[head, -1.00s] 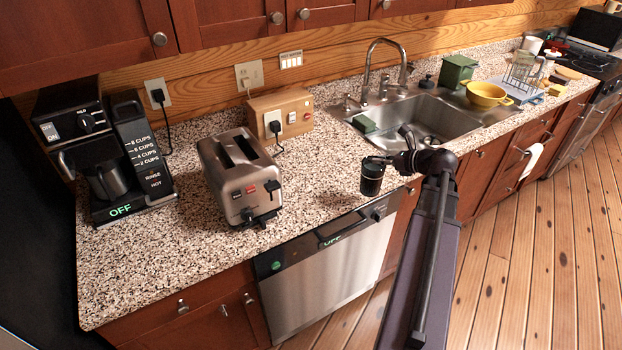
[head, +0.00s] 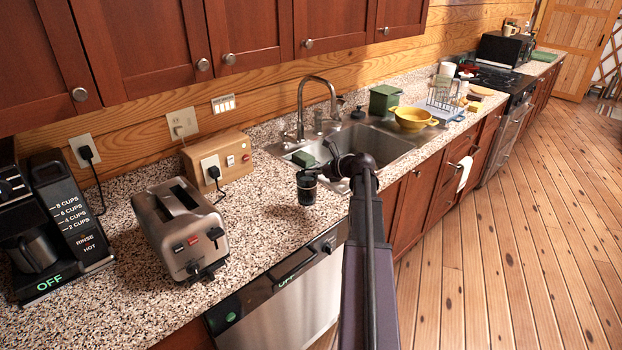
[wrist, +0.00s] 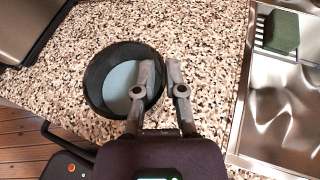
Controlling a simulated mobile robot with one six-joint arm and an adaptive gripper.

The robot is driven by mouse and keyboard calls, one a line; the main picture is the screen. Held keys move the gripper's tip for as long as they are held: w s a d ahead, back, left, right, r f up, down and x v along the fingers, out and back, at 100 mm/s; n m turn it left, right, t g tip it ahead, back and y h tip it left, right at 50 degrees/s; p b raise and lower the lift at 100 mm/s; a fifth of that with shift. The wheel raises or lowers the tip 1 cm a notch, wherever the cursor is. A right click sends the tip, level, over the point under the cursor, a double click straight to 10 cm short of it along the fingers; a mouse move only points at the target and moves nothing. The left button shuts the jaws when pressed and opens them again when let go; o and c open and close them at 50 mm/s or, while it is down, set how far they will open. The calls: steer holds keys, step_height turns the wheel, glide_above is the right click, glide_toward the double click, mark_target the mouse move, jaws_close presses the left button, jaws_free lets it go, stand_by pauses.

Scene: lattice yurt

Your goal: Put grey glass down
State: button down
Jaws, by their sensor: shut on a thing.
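The grey glass (head: 306,190) is a dark, round cup with an open top, upright at the end of my arm. In the wrist view the glass (wrist: 95,97) shows its pale blue-grey inside. My gripper (wrist: 160,75) is shut on the near right wall of the glass, with one finger inside the rim and one outside. In the head view my gripper (head: 318,175) is small and dark beside the glass. The glass is over the speckled counter (head: 265,215), left of the sink; I cannot tell whether its base touches the counter.
A steel toaster (head: 180,228) and a coffee maker (head: 75,215) stand to the left. The sink (head: 375,145) lies to the right, with a green block (wrist: 281,32) at its edge. A yellow colander (head: 412,118) and dish rack (head: 445,100) are farther right. Counter between toaster and glass is clear.

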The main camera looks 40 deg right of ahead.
steer(key=shift+w+d, duration=0.3)
steer(key=shift+w, duration=0.25)
steer(key=shift+w+d+f+b, duration=0.1)
steer(key=shift+w+f+b, duration=0.1)
steer(key=shift+f+b, duration=0.45)
steer(key=shift+w+d+f+b, duration=0.1)
steer(key=shift+w+f+b, duration=0.1)
steer(key=shift+f+b, duration=0.4)
steer(key=shift+w+d+f+b, duration=0.1)
steer(key=shift+w+f+b, duration=0.1)
steer(key=shift+f+b, duration=0.45)
steer(key=shift+f, duration=0.2)
steer(key=c, duration=0.7)
jaws_free()
steer(key=shift+r, duration=0.1)
steer(key=shift+r, duration=0.15)
